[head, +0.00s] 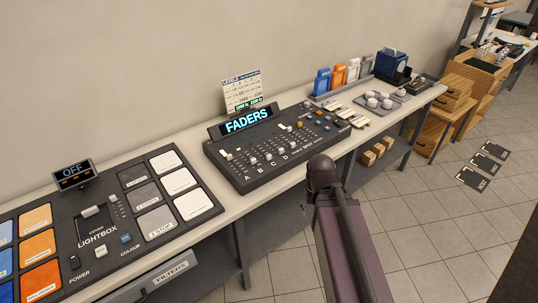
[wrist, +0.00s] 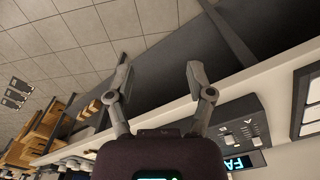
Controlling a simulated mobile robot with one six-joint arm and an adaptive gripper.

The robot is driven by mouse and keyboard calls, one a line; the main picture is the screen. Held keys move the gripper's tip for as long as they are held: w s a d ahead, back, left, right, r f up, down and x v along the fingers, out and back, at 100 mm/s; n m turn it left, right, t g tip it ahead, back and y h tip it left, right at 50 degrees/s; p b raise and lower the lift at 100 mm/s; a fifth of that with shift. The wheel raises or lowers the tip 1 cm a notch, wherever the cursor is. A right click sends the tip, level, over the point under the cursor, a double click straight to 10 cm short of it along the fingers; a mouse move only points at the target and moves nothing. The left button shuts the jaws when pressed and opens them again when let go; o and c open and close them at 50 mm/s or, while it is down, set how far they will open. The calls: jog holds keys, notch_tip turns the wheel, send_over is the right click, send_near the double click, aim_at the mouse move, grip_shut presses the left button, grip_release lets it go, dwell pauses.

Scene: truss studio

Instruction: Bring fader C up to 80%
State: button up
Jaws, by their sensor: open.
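The fader console (head: 275,140) is a dark panel on the long bench in the head view, with a lit FADERS display (head: 247,121) at its back. Lettered slider tracks run along its left half. The fader C track (head: 275,141) is above the letter C; its cap is too small to read its height. In the wrist view part of the console (wrist: 243,124) shows at lower right. My gripper (wrist: 159,66) is open and empty in the wrist view, its two fingers wide apart and clear of the console.
A LIGHTBOX panel (head: 110,225) with an OFF display is on the bench left of the console. A level card (head: 242,92) stands behind the console. Cups (head: 378,100), coloured holders (head: 338,76) and a blue box (head: 390,64) stand to the right. Tiled floor is open in front.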

notch_tip(320, 180, up, 8)
jog(key=n+p, duration=0.7)
jog(key=p, duration=0.1)
send_over(269, 155)
jog(key=shift+w+r, duration=0.1)
jog(key=shift+w, duration=0.05)
notch_tip(269, 155, down, 14)
jog(key=b, duration=1.3)
jog(key=shift+r+b, duration=0.1)
jog(key=shift+b, duration=0.2)
